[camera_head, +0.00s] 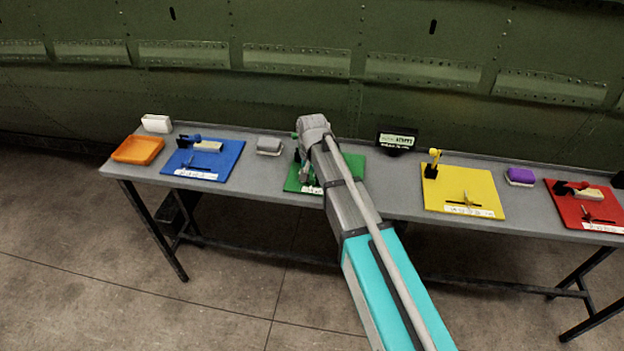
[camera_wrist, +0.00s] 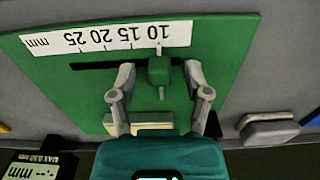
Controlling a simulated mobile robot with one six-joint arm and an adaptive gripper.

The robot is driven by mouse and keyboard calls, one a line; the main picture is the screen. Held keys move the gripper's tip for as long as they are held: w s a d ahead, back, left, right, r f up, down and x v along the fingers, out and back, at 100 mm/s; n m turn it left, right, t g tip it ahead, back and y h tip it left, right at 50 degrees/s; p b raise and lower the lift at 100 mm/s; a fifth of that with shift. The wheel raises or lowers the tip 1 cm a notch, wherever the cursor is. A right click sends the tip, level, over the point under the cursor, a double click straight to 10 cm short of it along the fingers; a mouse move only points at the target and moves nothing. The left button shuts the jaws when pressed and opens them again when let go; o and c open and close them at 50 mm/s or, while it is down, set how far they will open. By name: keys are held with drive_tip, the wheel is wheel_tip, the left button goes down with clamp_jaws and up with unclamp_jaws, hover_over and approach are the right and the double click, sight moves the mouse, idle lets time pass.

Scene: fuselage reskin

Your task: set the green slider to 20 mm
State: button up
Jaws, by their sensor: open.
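The green slider (camera_wrist: 159,70) is a small block on a dark slot in the green board (camera_wrist: 225,45). In the wrist view its pointer lines up with about the 10 mark of the upside-down white scale (camera_wrist: 105,37). The 20 mark lies to its left there. My gripper (camera_wrist: 160,75) is open, one finger on each side of the slider, with visible gaps. In the head view my gripper (camera_head: 308,178) is over the green board (camera_head: 350,165), and my arm hides the slider.
A beige block (camera_wrist: 140,128) lies on the green board near my gripper. A black display (camera_wrist: 40,165) and a grey block (camera_wrist: 268,130) flank the board. Blue (camera_head: 225,165), yellow (camera_head: 485,185) and red (camera_head: 560,205) boards stand along the table.

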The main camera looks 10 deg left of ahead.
clamp_jaws()
idle(0.4)
